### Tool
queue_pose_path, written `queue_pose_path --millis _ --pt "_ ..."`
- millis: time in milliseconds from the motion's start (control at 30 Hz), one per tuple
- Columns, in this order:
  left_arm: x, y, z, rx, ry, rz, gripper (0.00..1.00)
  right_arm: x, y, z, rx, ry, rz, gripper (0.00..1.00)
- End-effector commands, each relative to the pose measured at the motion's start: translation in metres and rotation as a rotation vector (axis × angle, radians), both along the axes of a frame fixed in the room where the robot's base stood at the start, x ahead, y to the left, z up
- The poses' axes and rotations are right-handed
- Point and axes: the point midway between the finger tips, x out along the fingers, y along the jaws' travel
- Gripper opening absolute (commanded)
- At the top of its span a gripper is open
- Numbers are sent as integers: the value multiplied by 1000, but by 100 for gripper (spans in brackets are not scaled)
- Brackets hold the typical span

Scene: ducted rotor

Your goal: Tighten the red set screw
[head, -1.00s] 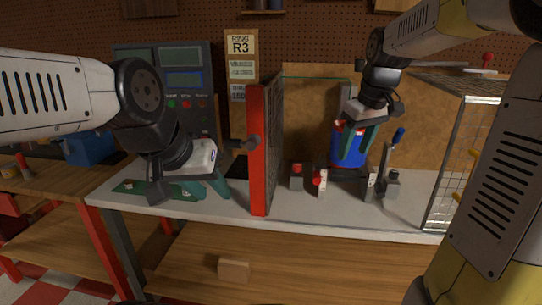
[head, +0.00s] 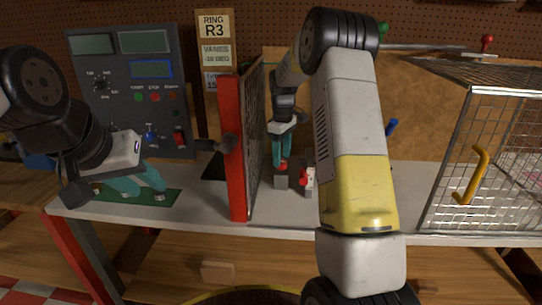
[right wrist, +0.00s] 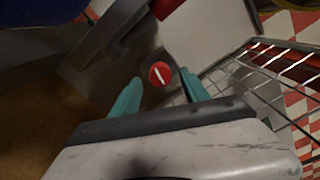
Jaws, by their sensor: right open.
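The red set screw (right wrist: 159,74) shows in the right wrist view as a round red head with a white slot line. It lies between the two teal fingers of my right gripper (right wrist: 160,78), which are open with a gap on both sides. In the head view that gripper (head: 281,161) points down just above the red screw on a small grey block (head: 281,182). I cannot tell its exact height over it. My left gripper (head: 150,190) is open and empty, low over the green mat (head: 110,201) at the left.
A red-edged mesh panel (head: 238,160) stands between my grippers. Another red-topped fixture (head: 308,182) stands right of the screw block. A wire cage (head: 480,150) with a yellow handle is at the right. A control panel (head: 130,95) stands behind the mat.

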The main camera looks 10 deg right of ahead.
Motion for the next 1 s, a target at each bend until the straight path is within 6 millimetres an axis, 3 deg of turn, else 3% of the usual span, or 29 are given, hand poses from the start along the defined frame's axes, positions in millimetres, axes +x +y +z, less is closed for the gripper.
queue_pose_path --millis 200,467,767,1000 --pt "0 0 0 0 0 0 36 0 0 -20 0 0 -1 53" --pt "0 0 0 0 0 0 36 0 0 -22 1 -1 -1 53" --pt "0 0 0 0 0 0 36 0 0 -21 1 -1 -1 0" --pt "0 0 0 0 0 0 36 0 0 -21 0 -1 -13 0"
